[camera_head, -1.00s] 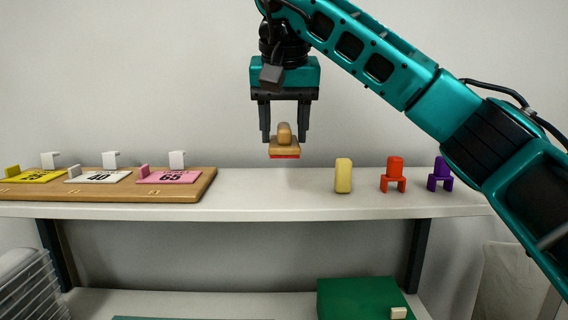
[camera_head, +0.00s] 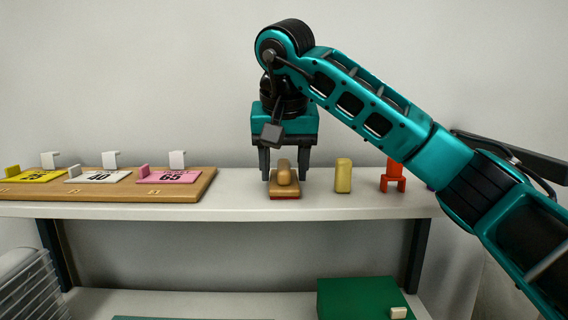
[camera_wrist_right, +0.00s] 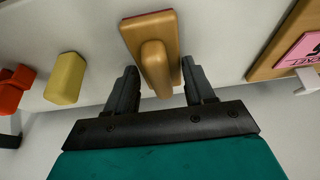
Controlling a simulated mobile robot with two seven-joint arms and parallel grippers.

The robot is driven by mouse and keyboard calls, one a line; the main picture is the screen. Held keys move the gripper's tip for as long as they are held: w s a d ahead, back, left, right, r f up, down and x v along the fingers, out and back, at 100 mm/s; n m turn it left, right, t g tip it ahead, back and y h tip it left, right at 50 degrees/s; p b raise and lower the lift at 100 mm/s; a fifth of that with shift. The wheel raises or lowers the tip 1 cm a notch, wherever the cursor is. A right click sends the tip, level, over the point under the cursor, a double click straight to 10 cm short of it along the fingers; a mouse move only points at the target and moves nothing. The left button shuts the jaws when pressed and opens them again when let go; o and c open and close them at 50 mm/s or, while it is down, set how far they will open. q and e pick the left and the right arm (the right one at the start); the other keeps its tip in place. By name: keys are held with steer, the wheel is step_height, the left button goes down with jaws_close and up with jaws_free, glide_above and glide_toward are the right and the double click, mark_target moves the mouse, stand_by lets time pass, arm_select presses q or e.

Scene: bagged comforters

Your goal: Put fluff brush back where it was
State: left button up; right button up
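The fluff brush (camera_head: 284,187) has a tan wooden body with a rounded handle and a red underside. It is at the upper shelf's surface, between the wooden board and the yellow block; I cannot tell whether it fully rests there. My left gripper is not in view.
On the white shelf (camera_head: 240,207), a wooden board (camera_head: 205,185) with numbered yellow, white and pink plates lies left. A yellow block (camera_head: 343,176) and a red-orange piece (camera_head: 393,178) stand right; a purple piece is mostly behind my arm. A green box (camera_head: 355,298) is below.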

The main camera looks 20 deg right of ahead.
steer(key=o, duration=0.4)
steer(key=shift+c, duration=0.2)
steer(key=v, duration=1.2)
steer(key=shift+r, duration=0.15)
